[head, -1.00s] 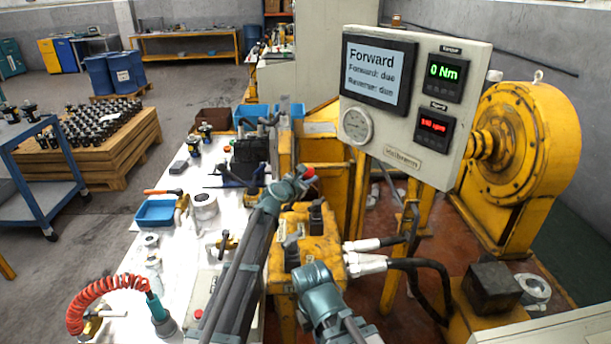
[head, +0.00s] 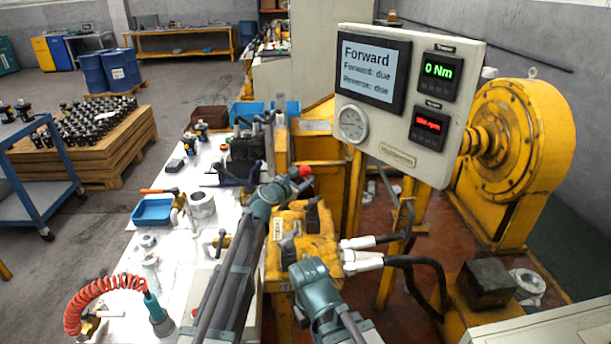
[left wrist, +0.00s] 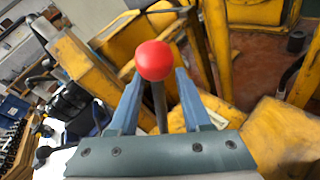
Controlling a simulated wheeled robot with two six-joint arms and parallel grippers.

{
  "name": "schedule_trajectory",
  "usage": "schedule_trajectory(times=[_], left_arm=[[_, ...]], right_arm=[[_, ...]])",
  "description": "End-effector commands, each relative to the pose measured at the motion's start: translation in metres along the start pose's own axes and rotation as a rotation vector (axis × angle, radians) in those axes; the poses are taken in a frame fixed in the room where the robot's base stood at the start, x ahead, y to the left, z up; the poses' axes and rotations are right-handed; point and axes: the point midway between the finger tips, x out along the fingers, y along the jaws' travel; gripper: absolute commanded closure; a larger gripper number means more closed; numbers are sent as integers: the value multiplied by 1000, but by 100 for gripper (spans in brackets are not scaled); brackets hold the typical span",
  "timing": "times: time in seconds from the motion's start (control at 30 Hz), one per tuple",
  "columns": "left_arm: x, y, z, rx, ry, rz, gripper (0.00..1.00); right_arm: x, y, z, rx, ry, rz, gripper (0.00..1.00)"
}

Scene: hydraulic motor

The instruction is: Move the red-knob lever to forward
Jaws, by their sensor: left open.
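The red knob (head: 305,171) of the lever stands beyond the tip of my left arm in the head view. In the left wrist view the round red knob (left wrist: 153,60) sits on a thin dark stem (left wrist: 159,105). My left gripper (left wrist: 156,90) is open, with a blue-grey finger on each side of the stem. I see a gap on both sides. In the head view my left gripper (head: 288,184) is beside the knob, its fingers hard to make out. The lever's base is hidden. My right arm shows at bottom centre, but its gripper fingers do not show.
The display (head: 372,72) reads "Forward", with "Forward: due" and "Reverse: due" below; the torque readout (head: 438,69) shows 0 Nm. A yellow block (head: 300,238) with hoses lies between my arms. A white bench (head: 190,245) with a blue tray (head: 154,211) is at left.

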Motion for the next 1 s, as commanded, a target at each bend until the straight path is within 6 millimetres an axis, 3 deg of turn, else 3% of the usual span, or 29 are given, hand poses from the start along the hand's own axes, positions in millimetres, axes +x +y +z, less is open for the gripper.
schedule_trajectory(times=[0.03, 0.1, 0.4, 0.63, 1.0], left_arm=[[-18, 0, 2, 0, 1, 2, 52], [-34, 0, 2, -1, 0, 2, 52], [-88, 0, 1, -1, 0, 1, 52], [-104, -1, 0, 1, 0, -1, 52], [-105, 0, 0, 1, 0, -1, 52]], right_arm=[[-6, 1, 0, 0, 0, 0, 100], [-10, 1, 1, 0, 0, 0, 100], [-22, 2, 1, 0, 0, 0, 100], [-25, 2, 2, 0, 0, 0, 100], [-25, 2, 2, 0, 0, 0, 100]])
